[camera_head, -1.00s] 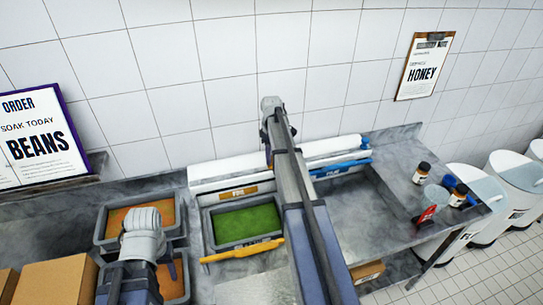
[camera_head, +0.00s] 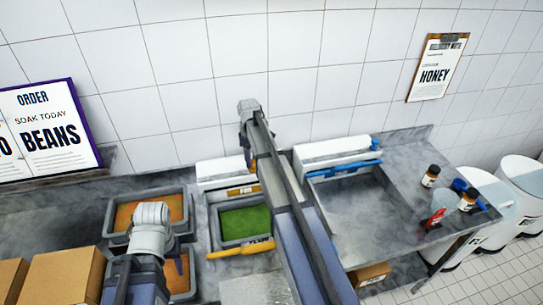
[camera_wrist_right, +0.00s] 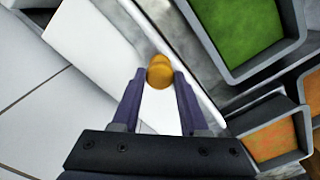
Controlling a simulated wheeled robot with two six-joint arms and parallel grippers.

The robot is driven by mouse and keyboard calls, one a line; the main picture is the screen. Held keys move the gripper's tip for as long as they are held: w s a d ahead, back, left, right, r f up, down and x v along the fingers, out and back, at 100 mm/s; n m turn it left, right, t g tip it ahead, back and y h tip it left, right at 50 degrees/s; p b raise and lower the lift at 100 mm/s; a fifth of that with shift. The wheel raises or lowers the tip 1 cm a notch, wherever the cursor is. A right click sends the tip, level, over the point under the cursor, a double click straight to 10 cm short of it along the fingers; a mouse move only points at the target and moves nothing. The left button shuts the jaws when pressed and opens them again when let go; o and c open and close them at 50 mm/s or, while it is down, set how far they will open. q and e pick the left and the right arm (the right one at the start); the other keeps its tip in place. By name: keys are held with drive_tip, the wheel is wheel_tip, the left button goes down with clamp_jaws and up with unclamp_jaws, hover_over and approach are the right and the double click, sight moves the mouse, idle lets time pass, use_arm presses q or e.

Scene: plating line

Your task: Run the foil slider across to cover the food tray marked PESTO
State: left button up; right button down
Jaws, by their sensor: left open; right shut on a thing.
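A grey tray (camera_head: 214,222) of green food, matching pesto, sits left of my right arm. My right gripper (camera_wrist_right: 160,76) is shut on a round yellow-orange knob (camera_wrist_right: 160,62) beside the white dispenser body. The green tray also shows at upper right in the right wrist view (camera_wrist_right: 285,52). The tray's green surface is uncovered.
A yellow bar (camera_head: 225,254) lies along the green tray's front. Trays of orange food (camera_head: 125,208) stand to the left, cardboard boxes (camera_head: 62,278) nearer. Right of my right arm are a second white dispenser with a blue bar (camera_head: 345,168) and small bottles (camera_head: 430,176).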

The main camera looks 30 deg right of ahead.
drive_tip(key=w+a, duration=0.1)
drive_tip(key=a, duration=0.4)
drive_tip(key=w+a, duration=0.1)
drive_tip(key=a, duration=0.5)
drive_tip(key=w+a, duration=0.2)
drive_tip(key=a, duration=0.4)
drive_tip(key=shift+c, duration=2.2)
unclamp_jaws()
drive_tip(key=shift+r, duration=0.15)
wheel_tip(320, 180, up, 8)
drive_tip(key=p, duration=0.7)
drive_tip(key=shift+f+p, duration=0.2)
drive_tip(key=shift+p, duration=0.2)
